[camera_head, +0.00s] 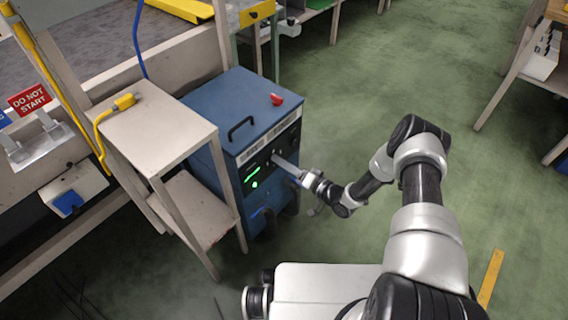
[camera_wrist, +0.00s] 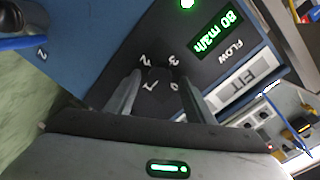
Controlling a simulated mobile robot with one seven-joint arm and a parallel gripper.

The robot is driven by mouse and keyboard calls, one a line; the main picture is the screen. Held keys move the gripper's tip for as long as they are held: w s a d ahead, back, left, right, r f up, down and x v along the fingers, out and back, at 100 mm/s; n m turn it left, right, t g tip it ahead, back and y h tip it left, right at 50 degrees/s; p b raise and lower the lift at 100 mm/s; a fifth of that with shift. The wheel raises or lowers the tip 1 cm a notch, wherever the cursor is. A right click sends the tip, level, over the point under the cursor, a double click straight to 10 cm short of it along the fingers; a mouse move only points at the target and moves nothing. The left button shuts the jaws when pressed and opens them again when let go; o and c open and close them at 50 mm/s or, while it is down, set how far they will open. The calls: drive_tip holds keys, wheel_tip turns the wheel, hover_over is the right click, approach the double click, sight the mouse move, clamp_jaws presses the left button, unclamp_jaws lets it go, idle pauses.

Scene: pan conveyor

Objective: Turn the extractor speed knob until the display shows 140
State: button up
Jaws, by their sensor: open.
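The extractor is a blue cabinet (camera_head: 235,105) with a black front panel. Its green display (camera_wrist: 216,32) reads 80 m3/h in the wrist view, above the label FLOW; in the head view the display (camera_head: 252,174) is too small to read. The dark speed knob (camera_wrist: 158,78) sits on the panel with the numerals 0 to 3 around it. My gripper (camera_head: 279,160) is at the panel in the head view. In the wrist view its open fingers (camera_wrist: 157,92) stand on either side of the knob. Whether they touch it cannot be told.
A red knob or button (camera_head: 277,99) and a black handle (camera_head: 240,128) are on the cabinet top. A beige side table (camera_head: 150,130) with a yellow cable stands to its left. A DO NOT START sign (camera_head: 30,99) is at far left.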

drive_tip(key=p+v, duration=0.2)
drive_tip(key=v, duration=1.5)
drive_tip(key=shift+s+p, duration=0.15)
drive_tip(key=shift+p, duration=0.2)
drive_tip(key=shift+d+r, duration=0.1)
